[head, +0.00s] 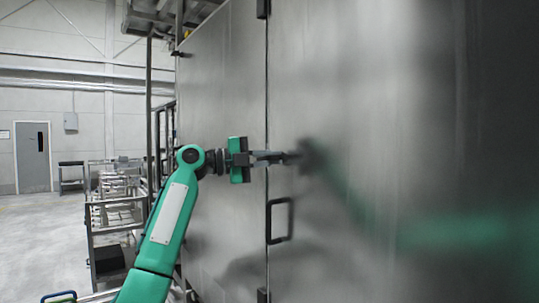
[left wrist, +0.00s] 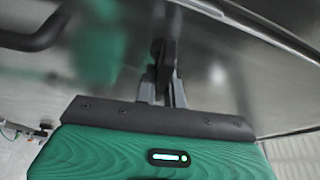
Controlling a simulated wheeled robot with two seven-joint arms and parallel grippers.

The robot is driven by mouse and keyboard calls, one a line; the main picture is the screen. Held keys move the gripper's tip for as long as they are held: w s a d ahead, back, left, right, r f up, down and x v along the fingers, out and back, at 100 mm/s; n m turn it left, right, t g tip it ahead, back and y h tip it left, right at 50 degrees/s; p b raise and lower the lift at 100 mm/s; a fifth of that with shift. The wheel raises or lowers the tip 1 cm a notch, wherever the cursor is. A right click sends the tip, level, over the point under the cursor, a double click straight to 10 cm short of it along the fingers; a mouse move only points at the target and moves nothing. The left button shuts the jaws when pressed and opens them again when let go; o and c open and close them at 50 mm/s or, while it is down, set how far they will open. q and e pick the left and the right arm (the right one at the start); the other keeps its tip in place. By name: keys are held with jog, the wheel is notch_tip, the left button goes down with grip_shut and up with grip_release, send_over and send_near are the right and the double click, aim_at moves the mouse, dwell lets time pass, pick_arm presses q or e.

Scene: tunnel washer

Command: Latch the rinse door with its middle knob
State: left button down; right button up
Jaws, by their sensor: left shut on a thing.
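The rinse door (head: 360,90) is a large brushed-steel panel right of a narrow vertical seam. It looks flush with the panel to its left. The dark middle knob (head: 308,155) sits on the door just right of the seam, partly hidden by my fingers. My left gripper (head: 287,157) reaches across the seam from the left and is shut on the knob. In the left wrist view, the two grey fingers of my left gripper (left wrist: 164,80) hold the dark knob (left wrist: 167,55) between them. My right gripper is not in view.
A black bar handle (head: 281,220) stands out from the door below the knob; it also shows in the left wrist view (left wrist: 35,36). Metal racks (head: 115,215) stand left of the washer. Open floor (head: 35,240) lies at the far left, before a grey door (head: 33,157).

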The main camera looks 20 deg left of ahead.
pick_arm(q)
jog(key=shift+f+m+y, duration=0.15)
jog(key=shift+m+y, duration=0.15)
jog(key=shift+m, duration=0.3)
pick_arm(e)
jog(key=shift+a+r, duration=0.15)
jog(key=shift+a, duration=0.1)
pick_arm(q)
jog(key=shift+p, duration=0.3)
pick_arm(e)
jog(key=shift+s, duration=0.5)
pick_arm(q)
jog(key=c, duration=1.5)
grip_release()
jog(key=shift+w, duration=0.1)
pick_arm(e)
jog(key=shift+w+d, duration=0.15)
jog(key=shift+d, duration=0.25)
